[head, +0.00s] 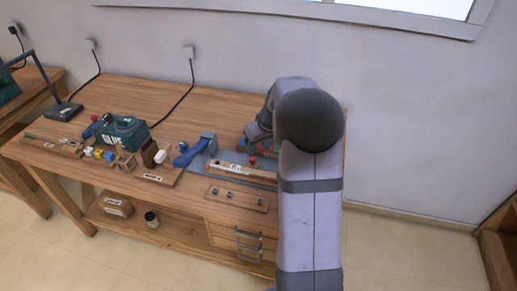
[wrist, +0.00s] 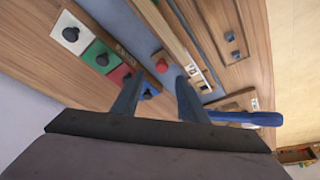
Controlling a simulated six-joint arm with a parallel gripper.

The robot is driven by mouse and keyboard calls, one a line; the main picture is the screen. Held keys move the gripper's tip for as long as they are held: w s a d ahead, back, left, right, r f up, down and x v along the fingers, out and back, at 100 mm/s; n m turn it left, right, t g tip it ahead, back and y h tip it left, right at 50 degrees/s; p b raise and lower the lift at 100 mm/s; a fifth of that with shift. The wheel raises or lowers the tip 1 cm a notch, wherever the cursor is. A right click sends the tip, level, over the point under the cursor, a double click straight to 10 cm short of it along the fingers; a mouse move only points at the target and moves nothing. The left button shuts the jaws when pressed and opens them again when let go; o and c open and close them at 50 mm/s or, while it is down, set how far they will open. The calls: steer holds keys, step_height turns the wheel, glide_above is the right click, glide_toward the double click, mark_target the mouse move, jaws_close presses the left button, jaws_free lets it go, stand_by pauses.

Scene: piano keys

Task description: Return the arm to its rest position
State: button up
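My gripper (wrist: 160,82) shows in the wrist view with its two dark fingers apart and nothing between them. It is above the workbench, near a red button (wrist: 162,65). A wooden bar with small white and black keys (wrist: 201,82) lies to the right of the fingers. This keyed bar (head: 228,167) also shows on the bench in the head view. My grey arm (head: 310,215) rises at the right of the head view and bends over the bench. It hides the bench's right part, and the fingers cannot be made out there.
A panel with white, green and red squares and dark knobs (wrist: 70,34) lies left of the fingers. A blue-handled tool (wrist: 245,118) lies to the right. A teal case (head: 120,131) and small blocks stand on the bench (head: 150,93). A wall is behind.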

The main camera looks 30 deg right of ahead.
stand_by(0.3)
steer(key=s+a+g+p, duration=0.1)
steer(key=s+a+g, duration=0.1)
steer(key=s+a, duration=0.9)
steer(key=s+a+g+p, duration=0.1)
steer(key=s+a, duration=0.3)
steer(key=s, duration=0.4)
steer(key=s+a+g+p, duration=0.1)
steer(key=s+a, duration=0.4)
steer(key=s, duration=0.2)
step_height(320, 180, down, 15)
steer(key=b, duration=1.4)
steer(key=shift+s+d+r+b, duration=0.15)
steer(key=shift+d+r+b, duration=0.05)
steer(key=shift+b, duration=0.15)
steer(key=shift+r, duration=0.1)
step_height(320, 180, up, 14)
steer(key=p, duration=1.4)
